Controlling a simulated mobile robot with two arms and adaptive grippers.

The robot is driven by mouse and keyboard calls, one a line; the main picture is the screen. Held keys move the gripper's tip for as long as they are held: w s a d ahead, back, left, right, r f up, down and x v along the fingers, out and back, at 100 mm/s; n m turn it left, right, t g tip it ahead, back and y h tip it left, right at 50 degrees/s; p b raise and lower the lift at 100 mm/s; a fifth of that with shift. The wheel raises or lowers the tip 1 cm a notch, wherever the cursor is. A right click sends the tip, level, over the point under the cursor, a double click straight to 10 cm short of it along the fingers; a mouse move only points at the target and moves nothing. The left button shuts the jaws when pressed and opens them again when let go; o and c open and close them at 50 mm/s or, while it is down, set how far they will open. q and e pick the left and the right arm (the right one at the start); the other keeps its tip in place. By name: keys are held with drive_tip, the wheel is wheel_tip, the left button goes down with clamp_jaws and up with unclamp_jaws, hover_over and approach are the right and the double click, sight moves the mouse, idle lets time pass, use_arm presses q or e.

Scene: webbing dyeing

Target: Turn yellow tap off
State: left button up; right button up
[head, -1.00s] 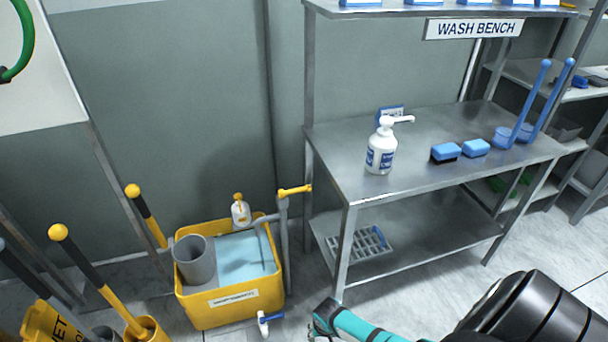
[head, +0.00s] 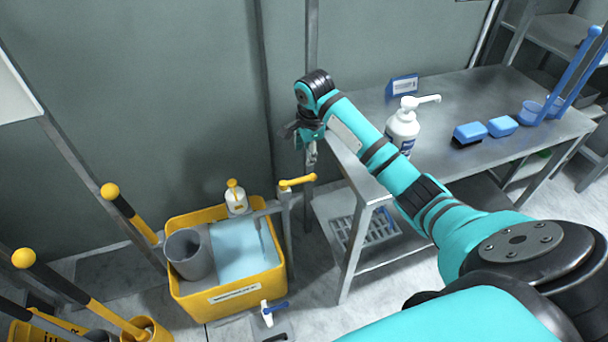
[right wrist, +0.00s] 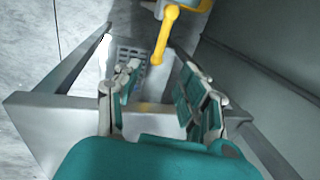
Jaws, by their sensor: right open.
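The yellow tap handle (head: 298,182) sits on top of a grey upright pipe at the right side of a yellow tub (head: 190,307). A grey spout reaches left from the pipe over blue liquid in the tub; I cannot tell whether water runs from it. My right gripper (head: 302,143) is open and empty, a little above the handle and apart from it. In the right wrist view the yellow handle (right wrist: 163,42) shows beyond the gap between the open fingers (right wrist: 157,92). My left gripper is not in view.
A grey cylinder (head: 187,255) stands in the tub. A blue-handled tap (head: 272,309) is at the tub's front. Yellow-and-black poles (head: 130,213) rise at left.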

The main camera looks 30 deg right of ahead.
sight(303, 178)
drive_tip(key=w+f, duration=0.1)
drive_tip(key=f, duration=0.3)
drive_tip(key=f+b, duration=0.1)
drive_tip(key=f, duration=0.3)
drive_tip(key=w+f, duration=0.1)
drive_tip(key=f, duration=0.3)
drive_tip(key=shift+w+d, duration=0.3)
drive_tip(key=shift+w+f, duration=0.1)
drive_tip(key=shift+f, duration=0.5)
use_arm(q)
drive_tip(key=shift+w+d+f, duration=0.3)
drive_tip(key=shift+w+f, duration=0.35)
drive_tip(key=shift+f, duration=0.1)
use_arm(e)
drive_tip(key=shift+d+f, duration=0.1)
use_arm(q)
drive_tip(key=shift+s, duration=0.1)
use_arm(e)
drive_tip(key=shift+c, duration=0.5)
clamp_jaws()
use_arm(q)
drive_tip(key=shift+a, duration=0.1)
